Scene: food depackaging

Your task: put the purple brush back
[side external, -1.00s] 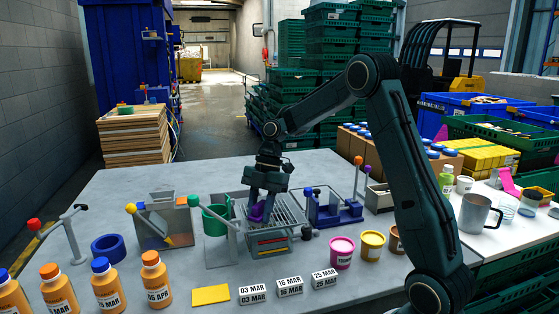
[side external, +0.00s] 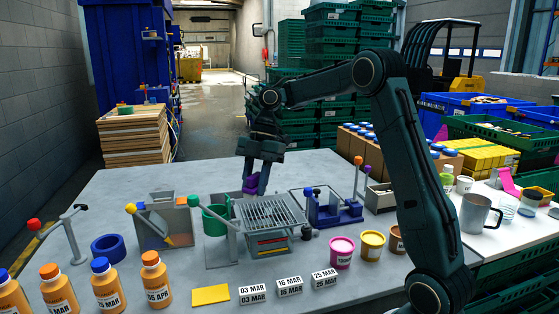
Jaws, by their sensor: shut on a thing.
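The purple brush (side external: 250,184) is between the fingers of my gripper (side external: 255,185), which is shut on it. Only part of the purple body shows; the rest is hidden by the fingers. My gripper points down, above or behind the back left corner of the grey metal grate (side external: 272,212). I cannot tell whether the brush touches the table.
A green cup on a stand (side external: 216,215) stands just left of the grate. A blue fixture (side external: 335,208) with upright levers is to its right. Pink (side external: 342,252) and yellow tubs (side external: 372,246) stand in front. The table behind the grate (side external: 190,172) is clear.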

